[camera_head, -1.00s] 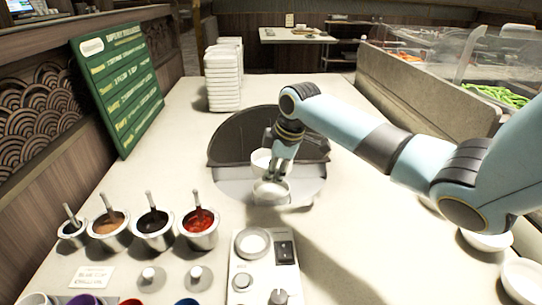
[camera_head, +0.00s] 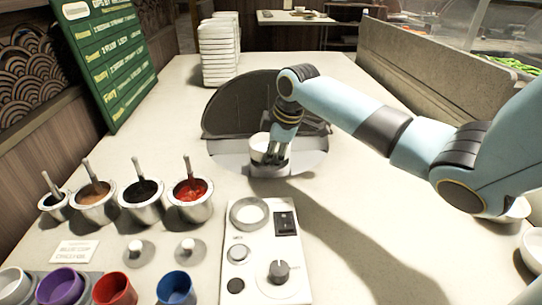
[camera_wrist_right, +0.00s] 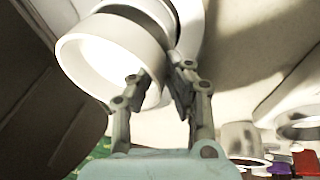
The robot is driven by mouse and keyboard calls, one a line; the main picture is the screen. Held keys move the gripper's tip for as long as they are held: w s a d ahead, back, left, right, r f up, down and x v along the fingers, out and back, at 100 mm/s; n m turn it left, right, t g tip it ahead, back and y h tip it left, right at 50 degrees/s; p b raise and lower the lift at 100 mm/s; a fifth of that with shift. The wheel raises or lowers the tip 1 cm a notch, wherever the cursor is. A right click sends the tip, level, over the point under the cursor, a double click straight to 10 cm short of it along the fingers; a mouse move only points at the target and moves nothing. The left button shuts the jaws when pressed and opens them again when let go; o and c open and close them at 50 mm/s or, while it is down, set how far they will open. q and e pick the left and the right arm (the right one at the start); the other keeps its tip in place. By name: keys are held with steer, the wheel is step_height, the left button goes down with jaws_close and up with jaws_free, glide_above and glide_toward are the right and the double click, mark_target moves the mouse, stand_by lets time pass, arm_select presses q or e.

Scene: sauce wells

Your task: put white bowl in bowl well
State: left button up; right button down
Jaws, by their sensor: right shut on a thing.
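The white bowl (camera_head: 259,149) is at my right gripper (camera_head: 276,160), over the pale front half of a large round fixture (camera_head: 228,163) in the head view. In the right wrist view the white bowl (camera_wrist_right: 105,50) is large and tilted in the picture. The fingers of my right gripper (camera_wrist_right: 160,85) are shut on its wall near the rim. Another white round shape lies behind it there. I cannot tell whether the bowl is touching the fixture below it. I cannot tell for certain which opening is the bowl well. My left gripper is not in view.
A control panel (camera_head: 263,255) with a knob and a round ringed recess (camera_head: 249,213) stands in front. Several sauce pots (camera_head: 188,198) with ladles are left, coloured cups (camera_head: 114,289) nearer. A white stack (camera_head: 219,50) stands behind. The counter right of the panel is mostly clear.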

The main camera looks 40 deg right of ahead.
steer(key=shift+f, duration=0.45)
steer(key=shift+f+b, duration=0.4)
steer(key=c, duration=1.2)
jaws_free()
steer(key=v, duration=1.2)
